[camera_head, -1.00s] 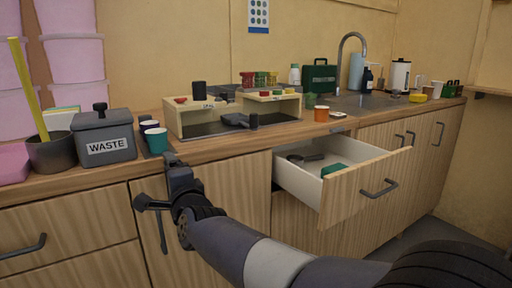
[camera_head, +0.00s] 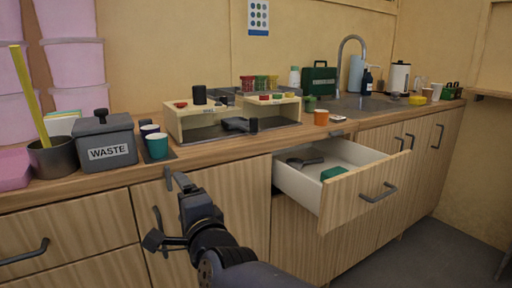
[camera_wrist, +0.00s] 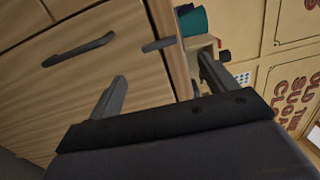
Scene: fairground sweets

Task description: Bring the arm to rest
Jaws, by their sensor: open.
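My gripper (camera_head: 162,212) is in front of the closed cabinet fronts below the counter, left of the open drawer. In the wrist view my gripper (camera_wrist: 160,92) shows two fingers spread wide apart with nothing between them. The arm reaches up from the bottom of the head view and looks clear of the counter and the drawer.
An open drawer (camera_head: 352,200) juts out to the right, with a dark scoop-like tool and a green item inside. The counter (camera_head: 215,148) holds a grey waste bin (camera_head: 106,150), cups and a wooden stand (camera_head: 190,123). Floor (camera_head: 430,255) is free at the right.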

